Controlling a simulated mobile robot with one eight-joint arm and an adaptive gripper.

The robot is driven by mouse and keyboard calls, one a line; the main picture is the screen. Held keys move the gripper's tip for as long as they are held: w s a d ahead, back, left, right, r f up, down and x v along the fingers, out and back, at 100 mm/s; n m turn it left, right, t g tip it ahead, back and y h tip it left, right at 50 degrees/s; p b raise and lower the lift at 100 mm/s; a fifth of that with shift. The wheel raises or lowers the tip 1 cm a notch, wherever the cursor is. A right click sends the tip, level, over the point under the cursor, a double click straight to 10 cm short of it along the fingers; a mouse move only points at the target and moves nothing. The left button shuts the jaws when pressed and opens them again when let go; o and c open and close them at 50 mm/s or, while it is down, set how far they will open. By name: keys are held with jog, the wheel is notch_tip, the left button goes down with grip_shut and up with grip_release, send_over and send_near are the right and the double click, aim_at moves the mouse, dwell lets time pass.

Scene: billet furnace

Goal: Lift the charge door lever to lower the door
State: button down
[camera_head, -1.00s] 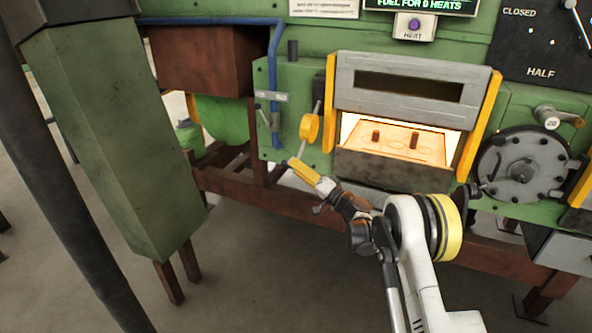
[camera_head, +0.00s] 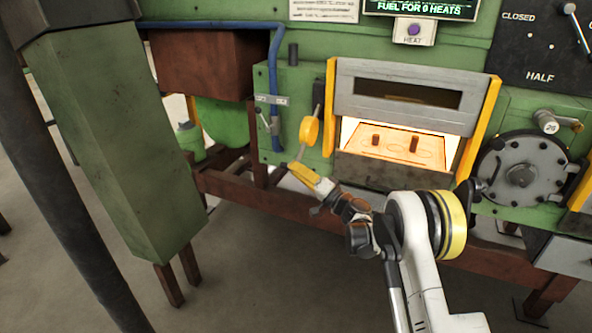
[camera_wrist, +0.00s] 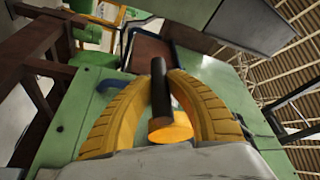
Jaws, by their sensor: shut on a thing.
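The charge door (camera_head: 400,88) is a grey panel with a dark slot, between yellow side rails. It stands raised above a glowing opening. The door lever (camera_head: 309,131), a thin rod with a yellow round piece on it, slants down on the green panel left of the door. My gripper (camera_head: 296,170), with yellow fingers, is at the lever's lower end. In the wrist view the fingers close around a dark bar with an orange end (camera_wrist: 160,92), which looks like the lever handle. The exact contact is partly hidden.
Inside the opening, two short billets (camera_head: 414,143) stand on a bright hearth (camera_head: 390,152). A blue pipe (camera_head: 274,90) and small valve lie left of the lever. A green column (camera_head: 115,140) stands left.

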jog(key=s+a+r+m+h+p, duration=0.1)
jog(key=s+r+m+p, duration=0.2)
jog(key=r, duration=0.5)
jog(key=s+a+r+m+h+p, duration=0.1)
jog(key=r+m+p, duration=0.2)
jog(key=r+p, duration=0.3)
jog(key=w+d+r+m+g+p, duration=0.1)
jog(key=r+p, duration=0.3)
jog(key=r, duration=0.5)
jog(key=w+d+r+m+g+h+p, duration=0.1)
jog(key=w+r+m+p, duration=0.3)
jog(key=r, duration=0.5)
jog(key=shift+d+r+g+h+p, duration=0.2)
jog(key=shift+r+g+h+p, duration=0.1)
jog(key=shift+p, duration=0.05)
jog(key=shift+w+r, duration=0.1)
jog(key=shift+w, duration=0.05)
jog(key=c, duration=1.3)
grip_release()
jog(key=shift+o, duration=0.2)
jog(key=shift+d, duration=0.1)
